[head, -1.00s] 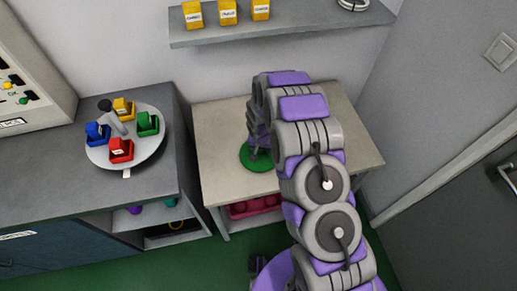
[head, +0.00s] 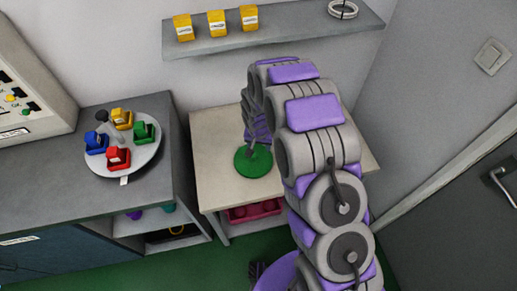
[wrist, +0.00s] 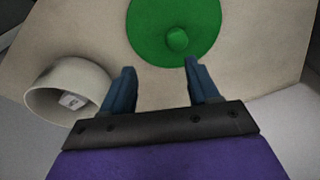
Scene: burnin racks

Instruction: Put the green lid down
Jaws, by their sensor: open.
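The green lid (head: 247,167) lies flat on the beige table, near its front left part. It is a round disc with a small knob. It also shows at the top middle of the wrist view (wrist: 148,38), with the knob facing up. My gripper (wrist: 160,82) is open and empty, with its two blue-grey fingers apart. The knob is beyond the fingertips, not between them. In the head view my gripper (head: 252,142) is just above and behind the lid and partly covers it.
A cream round container (wrist: 40,98) with a small labelled thing inside is left of my fingers; my arm hides it in the head view. A round tray (head: 148,158) with coloured bins stands on the grey counter left. A shelf (head: 290,38) hangs behind the beige table (head: 215,190).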

